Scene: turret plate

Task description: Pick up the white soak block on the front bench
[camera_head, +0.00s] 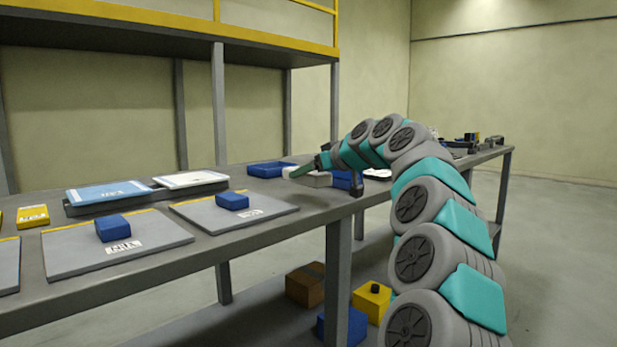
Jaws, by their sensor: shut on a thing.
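My gripper (299,172) is at the end of my teal and grey arm, over the bench near its middle. It is shut on a small white block (288,172), which shows just left of the fingertips. The fingers and the arm hide part of the block. The grey front bench (290,230) runs from the left edge to the right. I cannot tell whether the block touches the bench or is raised.
Grey plates with blue blocks (113,228) (232,201) and labels lie to the left. A blue bin (342,181) stands right of the gripper. Boxes, including a yellow one (371,302), sit on the lower shelf.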

